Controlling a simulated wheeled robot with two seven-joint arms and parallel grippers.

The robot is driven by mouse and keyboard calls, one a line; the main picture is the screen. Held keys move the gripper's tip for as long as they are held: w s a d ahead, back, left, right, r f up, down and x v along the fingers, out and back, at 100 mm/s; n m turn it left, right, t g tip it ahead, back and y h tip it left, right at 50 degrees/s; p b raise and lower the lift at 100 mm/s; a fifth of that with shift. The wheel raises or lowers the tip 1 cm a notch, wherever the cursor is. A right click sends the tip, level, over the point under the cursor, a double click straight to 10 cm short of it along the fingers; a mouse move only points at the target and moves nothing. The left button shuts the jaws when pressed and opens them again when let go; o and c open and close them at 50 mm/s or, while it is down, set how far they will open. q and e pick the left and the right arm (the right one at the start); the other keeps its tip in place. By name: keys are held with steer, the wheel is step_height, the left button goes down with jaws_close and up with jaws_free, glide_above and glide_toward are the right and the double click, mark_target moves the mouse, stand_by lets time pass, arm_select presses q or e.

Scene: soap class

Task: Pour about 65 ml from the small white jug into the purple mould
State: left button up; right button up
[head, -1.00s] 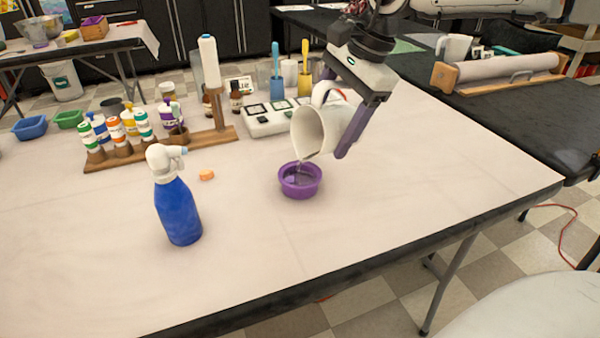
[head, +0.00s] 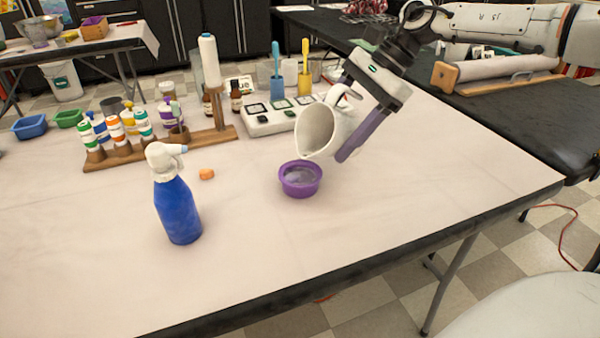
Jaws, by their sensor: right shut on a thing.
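The small white jug (head: 318,131) is tilted with its mouth to the left, above and just behind the purple mould. My right gripper (head: 352,124) is shut on the jug at its handle side. No stream shows at the jug's lip. The purple mould (head: 301,190) stands upright on the table and holds some clear liquid; its exact level cannot be told. My left gripper is not in view.
A blue spray bottle (head: 177,208) stands left of the mould, with a small orange piece (head: 207,174) behind it. A wooden rack (head: 130,158) of small bottles and a white scale-like tray (head: 272,122) stand farther back. The table's front is clear.

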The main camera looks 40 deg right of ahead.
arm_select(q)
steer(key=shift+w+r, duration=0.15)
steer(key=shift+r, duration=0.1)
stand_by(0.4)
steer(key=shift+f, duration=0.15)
arm_select(e)
steer(key=shift+d, duration=0.1)
